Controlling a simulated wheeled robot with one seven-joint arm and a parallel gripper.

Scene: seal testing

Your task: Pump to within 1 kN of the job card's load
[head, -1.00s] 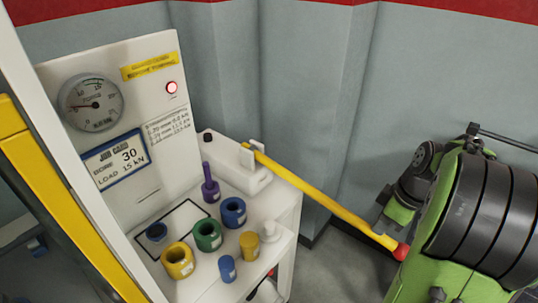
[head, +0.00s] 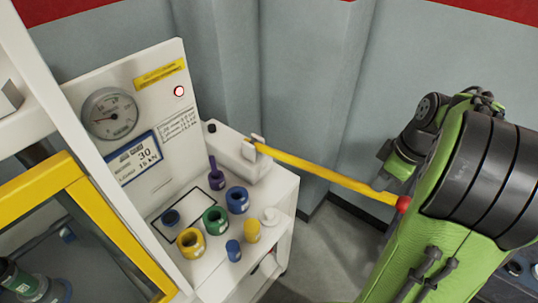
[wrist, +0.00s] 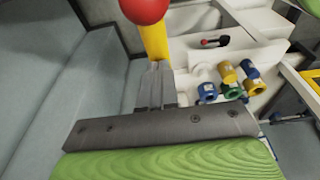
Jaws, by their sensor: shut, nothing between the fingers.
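The yellow pump lever (head: 325,176) runs right from the white pump block (head: 243,162) to a red ball knob (head: 403,204). My gripper (head: 382,182) is beside the lever near the knob, fingers shut and empty. In the wrist view the shut fingertips (wrist: 157,70) overlap the lever (wrist: 154,42) just below the knob (wrist: 145,10); I cannot tell whether they touch. The round gauge (head: 110,114) on the white panel has its needle pointing roughly left; its value is too small to read. The job card (head: 138,158) shows 30 and a load of 15 kN.
Several coloured rings and plugs, including a green ring (head: 215,219) and yellow ring (head: 191,242), stand on the white bench (head: 285,190). A red-rimmed lamp (head: 179,91) sits under a yellow label (head: 159,73). A yellow-edged frame (head: 92,205) stands at left. The wall is behind the lever.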

